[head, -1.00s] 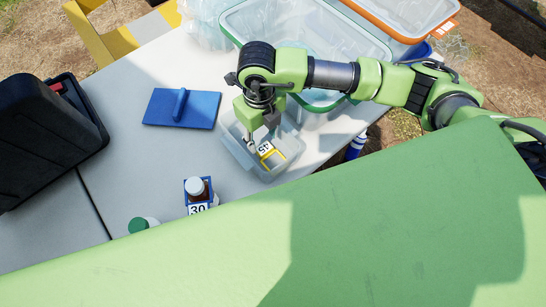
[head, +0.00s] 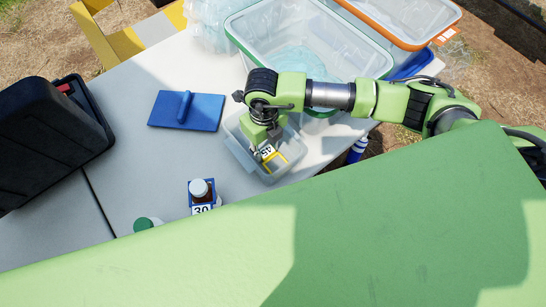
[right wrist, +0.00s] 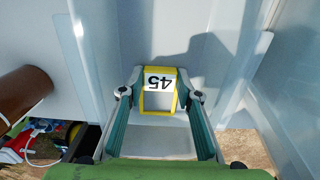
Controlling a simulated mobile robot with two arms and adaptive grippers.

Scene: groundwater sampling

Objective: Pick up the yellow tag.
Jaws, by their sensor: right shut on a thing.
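In the right wrist view the tag (right wrist: 160,83) sits between the two fingertips. My right gripper (head: 260,154) reaches down into the tray from above and is shut on the tag; the right wrist view shows the gripper (right wrist: 165,97) with a finger at each side of it. The tag's underside is hidden. My left gripper is not in view.
A large clear bin with a green rim (head: 240,44) stands behind the tray. A blue flat block with a handle (head: 205,112), a bottle in a blue holder marked "30" (head: 200,188) and a black case (head: 50,140) are to the left. The table between them is clear.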

